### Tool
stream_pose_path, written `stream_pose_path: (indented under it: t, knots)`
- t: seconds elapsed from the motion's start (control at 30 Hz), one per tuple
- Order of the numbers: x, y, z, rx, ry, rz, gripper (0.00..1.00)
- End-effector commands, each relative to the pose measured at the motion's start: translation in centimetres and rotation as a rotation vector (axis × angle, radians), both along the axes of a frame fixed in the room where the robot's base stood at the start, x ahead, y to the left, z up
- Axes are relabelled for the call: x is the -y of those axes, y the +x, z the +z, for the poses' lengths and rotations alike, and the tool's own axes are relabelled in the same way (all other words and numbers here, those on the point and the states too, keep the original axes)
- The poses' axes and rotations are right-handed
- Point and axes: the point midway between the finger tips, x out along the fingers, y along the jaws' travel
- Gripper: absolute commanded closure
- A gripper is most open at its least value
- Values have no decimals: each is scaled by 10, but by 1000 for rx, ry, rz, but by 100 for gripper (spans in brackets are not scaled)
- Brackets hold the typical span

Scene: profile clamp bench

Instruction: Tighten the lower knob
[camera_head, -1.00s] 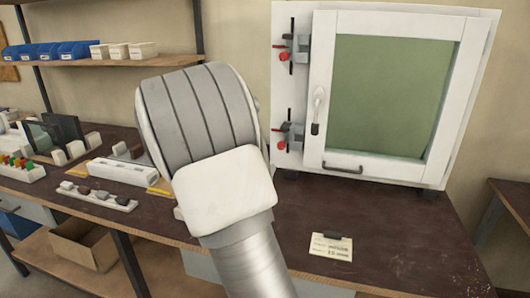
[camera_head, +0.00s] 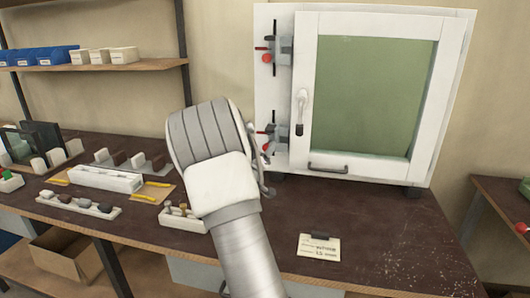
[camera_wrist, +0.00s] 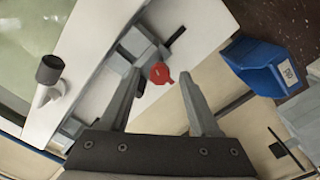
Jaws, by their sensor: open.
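The lower clamp (camera_head: 273,134) with its red knob (camera_head: 266,147) is on the left frame of a white cabinet in the head view. My gripper shows only in part there, beside this clamp; my arm hides most of it. In the wrist view, my gripper (camera_wrist: 161,76) is open, with one finger on each side of a red knob (camera_wrist: 160,73). The knob appears between the fingertips, with gaps on both sides and no visible contact. It looks like the lower knob, given where my gripper is. The upper clamp (camera_head: 280,45) with its red knob (camera_head: 267,58) is above, clear of my gripper.
The cabinet door (camera_head: 378,95) has a green pane and a handle (camera_head: 301,112) right of the clamps. A bench (camera_head: 390,235) holds a card (camera_head: 318,246), trays and small parts at left. A blue bin (camera_wrist: 262,65) shows in the wrist view. The bench's right front is mostly clear.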

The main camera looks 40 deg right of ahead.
Motion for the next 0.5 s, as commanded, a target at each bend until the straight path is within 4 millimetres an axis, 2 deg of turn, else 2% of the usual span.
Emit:
stream_pose_path:
  t: [0.13, 0.43, 0.5]
  knots:
    - [7, 5, 0, -1, -1, 0, 37]
    - [8, 6, 0, -1, 0, 1, 37]
    - [8, 7, 0, -1, 0, 1, 48]
